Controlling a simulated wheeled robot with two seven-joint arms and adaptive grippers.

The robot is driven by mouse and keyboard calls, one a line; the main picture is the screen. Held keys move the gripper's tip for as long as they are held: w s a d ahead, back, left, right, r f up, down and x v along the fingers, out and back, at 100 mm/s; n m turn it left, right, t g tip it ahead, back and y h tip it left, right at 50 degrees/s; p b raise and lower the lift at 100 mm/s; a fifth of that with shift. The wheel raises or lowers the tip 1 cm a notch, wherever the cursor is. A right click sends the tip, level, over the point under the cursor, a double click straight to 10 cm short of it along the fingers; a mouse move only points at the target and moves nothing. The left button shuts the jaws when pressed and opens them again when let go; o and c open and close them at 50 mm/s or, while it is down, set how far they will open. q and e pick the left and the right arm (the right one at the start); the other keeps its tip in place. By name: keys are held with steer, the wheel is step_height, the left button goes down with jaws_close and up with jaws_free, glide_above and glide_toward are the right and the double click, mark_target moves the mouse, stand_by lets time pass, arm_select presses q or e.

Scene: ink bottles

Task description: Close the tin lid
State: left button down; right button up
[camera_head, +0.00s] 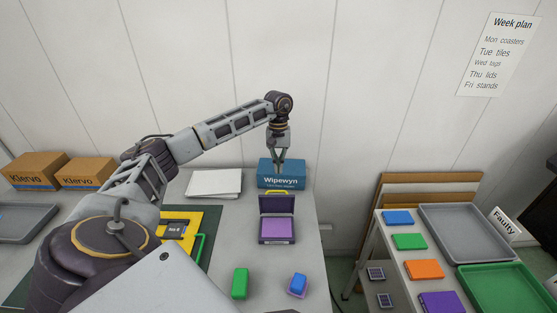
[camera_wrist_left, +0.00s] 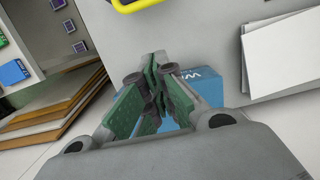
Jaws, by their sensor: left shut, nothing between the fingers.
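The tin (camera_head: 277,240) stands open on the table, with a purple pad inside its base. Its dark lid (camera_head: 277,205) stands up at the back, with a yellow strip along or behind its top edge. My left gripper (camera_head: 280,170) points down, shut and empty, above and behind the raised lid and in front of the blue Wipewyn box (camera_head: 281,182). In the left wrist view its green-padded fingers (camera_wrist_left: 155,85) are together, and a yellow bar (camera_wrist_left: 130,5) shows at the top edge. My right gripper is not in view.
A green block (camera_head: 240,283) and a blue-and-purple block (camera_head: 298,284) stand in front of the tin. White sheets (camera_head: 214,183) lie at the back left. A yellow tray (camera_head: 178,228) lies left. A side table with coloured blocks and a grey tray (camera_head: 465,232) stands right.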

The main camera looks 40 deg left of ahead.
mark_target(277, 200)
arm_select(q)
steer(key=s+d+f+p, duration=0.2)
steer(key=s+d+f, duration=0.1)
steer(key=f, duration=0.1)
steer(key=shift+s+f, duration=0.2)
steer(key=shift+s, duration=0.05)
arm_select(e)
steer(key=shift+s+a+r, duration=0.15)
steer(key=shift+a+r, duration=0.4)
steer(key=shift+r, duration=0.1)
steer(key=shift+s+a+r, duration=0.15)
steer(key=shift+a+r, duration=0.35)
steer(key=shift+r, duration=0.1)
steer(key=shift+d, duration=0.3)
arm_select(q)
steer(key=shift+w+f, duration=0.1)
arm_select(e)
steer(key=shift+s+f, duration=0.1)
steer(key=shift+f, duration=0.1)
